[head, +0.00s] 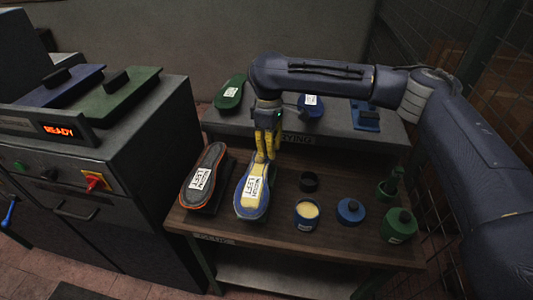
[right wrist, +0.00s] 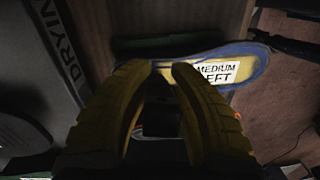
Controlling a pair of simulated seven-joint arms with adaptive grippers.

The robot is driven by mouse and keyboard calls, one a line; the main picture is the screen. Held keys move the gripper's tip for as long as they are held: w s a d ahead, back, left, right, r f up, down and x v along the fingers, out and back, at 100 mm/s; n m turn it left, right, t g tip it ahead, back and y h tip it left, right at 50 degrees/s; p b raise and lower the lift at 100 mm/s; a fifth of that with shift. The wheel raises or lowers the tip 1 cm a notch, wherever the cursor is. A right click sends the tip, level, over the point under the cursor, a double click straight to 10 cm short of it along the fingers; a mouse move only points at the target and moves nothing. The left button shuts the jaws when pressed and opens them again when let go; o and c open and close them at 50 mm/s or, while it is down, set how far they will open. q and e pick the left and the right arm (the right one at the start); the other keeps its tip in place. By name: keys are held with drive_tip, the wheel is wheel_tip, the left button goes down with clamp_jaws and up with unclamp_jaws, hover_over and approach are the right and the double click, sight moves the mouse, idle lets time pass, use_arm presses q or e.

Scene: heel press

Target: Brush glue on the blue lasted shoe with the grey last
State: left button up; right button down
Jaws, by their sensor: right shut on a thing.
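The blue lasted shoe (head: 252,197) lies sole up on the brown bench, its sole face pale yellow with a white label. In the right wrist view the shoe (right wrist: 250,66) shows a blue rim and a label reading MEDIUM LEFT. My right gripper (head: 267,157) is over the far end of the shoe, its yellow fingers pointing down and closed. In the right wrist view its fingertips (right wrist: 166,66) meet at the sole's edge. It holds what looks like the glue brush, mostly hidden by the fingers. The open glue pot (head: 307,211) holds pale yellow glue. My left gripper is out of view.
A second shoe (head: 205,177) with an orange rim lies close on the left. The press (head: 110,140) is left; a grey drying shelf (head: 345,133) is behind.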

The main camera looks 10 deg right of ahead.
drive_tip(key=shift+s+r, duration=0.1)
drive_tip(key=shift+r, duration=3.85)
